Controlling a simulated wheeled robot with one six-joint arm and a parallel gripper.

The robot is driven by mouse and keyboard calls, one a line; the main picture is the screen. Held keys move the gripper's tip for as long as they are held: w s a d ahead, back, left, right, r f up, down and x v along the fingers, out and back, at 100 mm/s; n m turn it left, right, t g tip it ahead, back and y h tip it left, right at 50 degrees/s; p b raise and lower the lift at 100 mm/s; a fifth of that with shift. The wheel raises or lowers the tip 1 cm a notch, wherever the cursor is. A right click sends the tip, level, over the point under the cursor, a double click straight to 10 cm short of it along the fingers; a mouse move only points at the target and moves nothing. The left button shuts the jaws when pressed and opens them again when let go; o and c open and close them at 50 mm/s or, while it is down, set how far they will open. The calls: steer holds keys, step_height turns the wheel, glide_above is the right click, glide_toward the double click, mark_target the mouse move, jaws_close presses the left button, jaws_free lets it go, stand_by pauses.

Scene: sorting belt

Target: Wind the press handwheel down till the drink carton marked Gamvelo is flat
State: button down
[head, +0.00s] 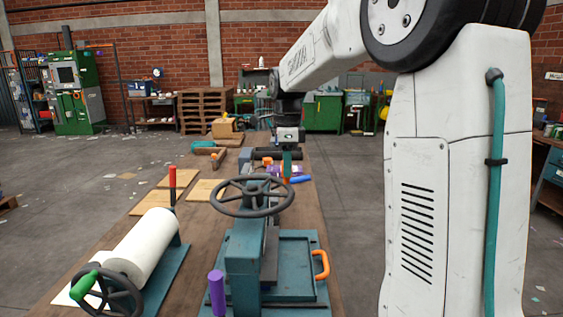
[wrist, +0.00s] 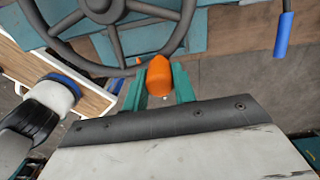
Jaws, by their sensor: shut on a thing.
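The press handwheel (head: 246,211), dark grey and spoked, lies flat above the teal press (head: 243,262) in the head view. Part of it crosses the top of the wrist view (wrist: 116,35). My gripper (head: 287,163) is at the wheel's far right side. In the wrist view its teal fingers (wrist: 159,84) are closed around an orange knob (wrist: 158,72) beside the wheel rim. I cannot make out a drink carton marked Gamvelo in either view. The space under the press head is largely hidden by the press column.
A teal tray with an orange handle (head: 321,265) is at the press's right. A purple grip (head: 216,293) stands front left. A white roll (head: 148,246) with a green-handled crank lies left. A blue-handled tool (head: 300,179) lies beyond the wheel. Open floor is left of the bench.

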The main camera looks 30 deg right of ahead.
steer(key=shift+s+a+m, duration=0.15)
steer(key=shift+s+m, duration=0.6)
steer(key=shift+m, duration=0.05)
steer(key=c, duration=1.1)
jaws_free()
steer(key=shift+a, duration=0.1)
steer(key=shift+r, duration=0.1)
step_height(320, 180, up, 8)
steer(key=shift+f, duration=0.15)
